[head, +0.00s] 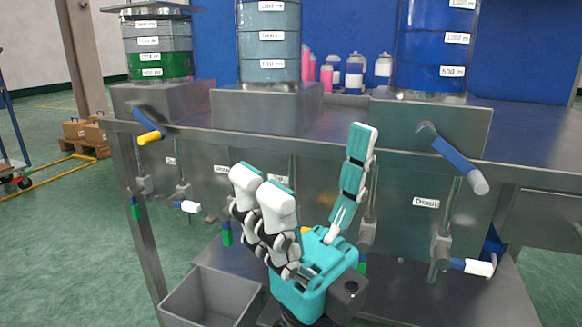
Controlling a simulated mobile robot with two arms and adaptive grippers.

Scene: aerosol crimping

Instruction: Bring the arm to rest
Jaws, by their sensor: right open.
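My right gripper (310,158) is in the middle of the head view, in front of the steel bench. Its teal palm is at the bottom and its white-tipped fingers point up. Two fingers stand on the left and one on the right, spread wide apart. Nothing is between them. The gripper hides part of the bench front and some of the valves and labels there. My left gripper does not show.
The steel bench (540,150) carries graduated tanks (268,45) on metal blocks. Lever handles (455,160) and drain valves jut out from its front, close to the gripper. A grey bin (185,303) stands below. Spray cans (354,72) stand behind.

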